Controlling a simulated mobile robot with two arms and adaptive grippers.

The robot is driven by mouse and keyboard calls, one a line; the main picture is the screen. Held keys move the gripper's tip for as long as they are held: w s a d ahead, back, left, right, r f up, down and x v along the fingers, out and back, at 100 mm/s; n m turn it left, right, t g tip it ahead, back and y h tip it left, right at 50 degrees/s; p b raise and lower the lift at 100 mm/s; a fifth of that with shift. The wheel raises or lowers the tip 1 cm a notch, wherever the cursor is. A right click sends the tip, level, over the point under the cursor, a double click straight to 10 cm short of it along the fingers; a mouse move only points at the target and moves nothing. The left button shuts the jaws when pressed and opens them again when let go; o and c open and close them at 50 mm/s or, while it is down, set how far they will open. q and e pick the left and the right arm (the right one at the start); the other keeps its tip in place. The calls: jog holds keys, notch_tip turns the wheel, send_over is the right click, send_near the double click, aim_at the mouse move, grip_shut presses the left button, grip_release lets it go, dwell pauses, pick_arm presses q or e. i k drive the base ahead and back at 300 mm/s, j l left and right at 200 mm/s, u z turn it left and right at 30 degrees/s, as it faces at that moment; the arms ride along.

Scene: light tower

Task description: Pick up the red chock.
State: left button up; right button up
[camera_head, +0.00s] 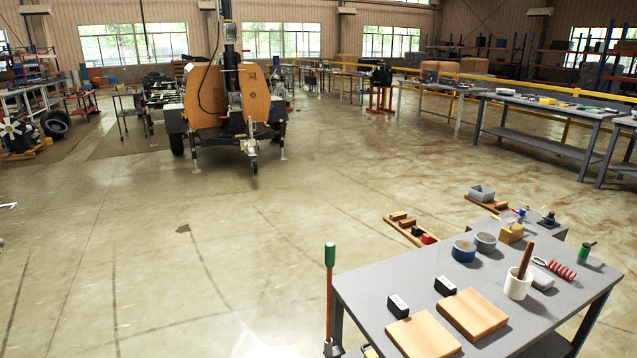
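A small red block (428,239), which looks like the red chock, sits at the near end of a wooden board (398,226) behind the grey table. A black block (417,231) is right beside it, with brown wooden blocks further along the board. The board appears to lie on the floor. The red block is small in the picture, so its exact shape is hard to tell. Neither of my grippers shows in this view.
A grey table (378,300) at the lower right bears wooden boards, cups and tools. A green-handled pole (330,255) stands at its left corner. An orange light tower trailer (205,95) stands further back. The floor (190,270) left of the table is clear.

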aim_at(427, 240)
jog(key=i+j+u, duration=0.4)
jog(key=i+u, duration=0.15)
jog(key=i, duration=0.2)
jog(key=i+j+u, duration=0.1)
jog(key=i+u, duration=0.2)
jog(key=i+z, duration=0.15)
jog(key=i, duration=0.55)
jog(key=i+z, duration=0.15)
jog(key=i, duration=0.55)
jog(key=i+j+z, duration=0.15)
jog(key=i, duration=0.55)
jog(key=i+l+z, duration=0.1)
jog(key=i+z, duration=0.45)
jog(key=z, duration=0.25)
jog(key=i+z, duration=0.35)
jog(key=i+j+z, duration=0.2)
jog(key=z, duration=0.2)
jog(key=i+l+z, duration=0.3)
jog(key=i, duration=0.15)
jog(key=i+z, duration=0.35)
jog(key=i+l+u, duration=0.25)
jog(key=i+u, duration=0.25)
jog(key=i+l+u, duration=0.35)
jog(key=u, duration=0.15)
jog(key=l, duration=0.1)
